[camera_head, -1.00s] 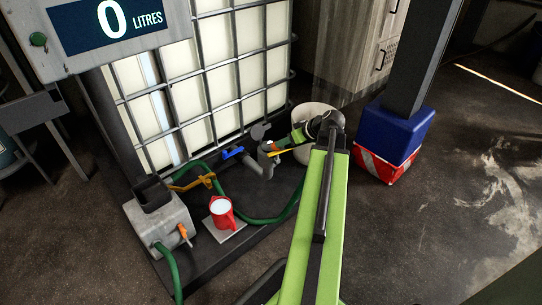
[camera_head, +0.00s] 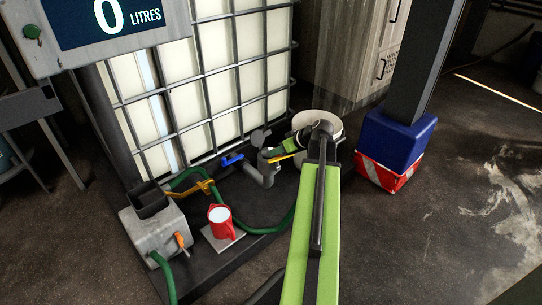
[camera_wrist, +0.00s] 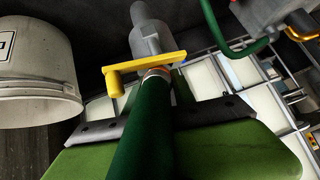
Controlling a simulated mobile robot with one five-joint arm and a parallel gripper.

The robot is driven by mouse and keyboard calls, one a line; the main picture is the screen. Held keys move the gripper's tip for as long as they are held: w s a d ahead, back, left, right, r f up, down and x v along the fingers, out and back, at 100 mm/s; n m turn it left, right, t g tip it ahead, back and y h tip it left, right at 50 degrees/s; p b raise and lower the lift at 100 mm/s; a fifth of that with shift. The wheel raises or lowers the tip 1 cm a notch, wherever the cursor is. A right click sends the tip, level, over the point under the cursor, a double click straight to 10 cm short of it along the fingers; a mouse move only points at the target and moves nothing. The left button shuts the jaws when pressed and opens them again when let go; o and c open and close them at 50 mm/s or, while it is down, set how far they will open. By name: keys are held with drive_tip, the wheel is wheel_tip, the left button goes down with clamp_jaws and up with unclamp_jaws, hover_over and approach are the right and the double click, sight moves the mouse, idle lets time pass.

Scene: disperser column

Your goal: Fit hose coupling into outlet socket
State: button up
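The grey outlet socket (camera_head: 263,172) stands at the foot of the caged tank, beside a blue valve handle (camera_head: 232,159). It also shows in the wrist view (camera_wrist: 147,35), top centre. My gripper (camera_head: 284,147) is just right of the socket. In the wrist view its two dark fingers (camera_wrist: 160,120) close from both sides on the dark green hose coupling (camera_wrist: 148,125). The coupling's orange-ringed front end points at the socket. A yellow bar (camera_wrist: 147,70) crosses between them and partly hides the joint. I cannot tell whether the coupling is inside the socket or only close to it.
A white bucket (camera_wrist: 35,75) stands close beside the gripper. The caged tank (camera_head: 215,80) is behind. A blue-and-red post base (camera_head: 396,140) is right; floor beyond is clear.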

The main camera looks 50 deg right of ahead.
clamp_jaws()
drive_tip(key=shift+r, duration=0.1)
drive_tip(key=r+p, duration=0.5)
drive_tip(key=shift+s+d+r, duration=0.1)
drive_tip(key=shift+s+d, duration=0.1)
drive_tip(key=shift+s, duration=0.15)
drive_tip(key=s+d+r+p, duration=0.5)
drive_tip(key=s+r+p, duration=0.1)
drive_tip(key=s, duration=0.3)
drive_tip(key=shift+s, duration=0.4)
drive_tip(key=shift+f, duration=0.1)
